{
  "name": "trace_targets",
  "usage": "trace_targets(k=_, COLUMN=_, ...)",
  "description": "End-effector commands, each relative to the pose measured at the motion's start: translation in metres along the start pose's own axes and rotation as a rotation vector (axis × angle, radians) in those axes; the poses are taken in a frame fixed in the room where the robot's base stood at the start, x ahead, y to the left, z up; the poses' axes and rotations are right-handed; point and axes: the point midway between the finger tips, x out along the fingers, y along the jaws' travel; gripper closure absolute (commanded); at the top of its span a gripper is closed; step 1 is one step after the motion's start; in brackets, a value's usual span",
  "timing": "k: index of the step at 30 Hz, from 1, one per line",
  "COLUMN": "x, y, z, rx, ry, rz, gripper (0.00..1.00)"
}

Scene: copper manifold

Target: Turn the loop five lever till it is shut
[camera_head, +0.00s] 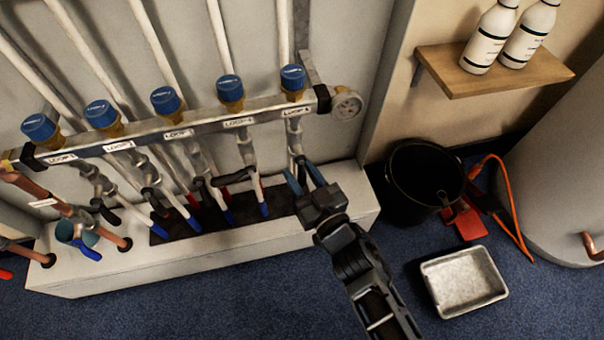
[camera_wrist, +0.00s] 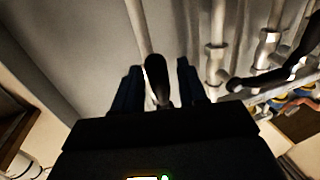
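The loop five pipe and valve (camera_head: 295,142) hang below the LOOP 5 label (camera_head: 296,112) at the right end of the manifold rail. My gripper (camera_head: 303,174) is at the lower part of this pipe, its two blue fingers spread apart. In the wrist view my gripper (camera_wrist: 158,80) has a dark rounded lever end (camera_wrist: 157,72) between its fingers, with a visible gap on the right. I cannot tell whether either finger touches it. In the head view the loop five lever is largely hidden by my gripper.
The loop four lever (camera_head: 232,177) is close to the left of my gripper. A pressure gauge (camera_head: 347,104) is at the rail's end. A black bucket (camera_head: 426,182), a grey tray (camera_head: 463,281) and a shelf (camera_head: 497,73) with two bottles are to the right.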

Motion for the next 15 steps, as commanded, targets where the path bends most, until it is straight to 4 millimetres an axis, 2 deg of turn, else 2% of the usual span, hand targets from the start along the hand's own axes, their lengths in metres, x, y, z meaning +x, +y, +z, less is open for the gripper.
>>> trace_targets(k=2, x=-0.0001, y=0.0, z=0.0, rx=0.0, ry=0.0, rz=0.0, gripper=0.67)
trace_targets(k=12, x=-0.0003, y=0.0, z=0.0001, rx=0.0, ry=0.0, rz=0.0, gripper=0.99)
trace_targets(k=15, x=-0.0003, y=0.0, z=0.0001, rx=0.0, ry=0.0, rz=0.0, gripper=1.0)
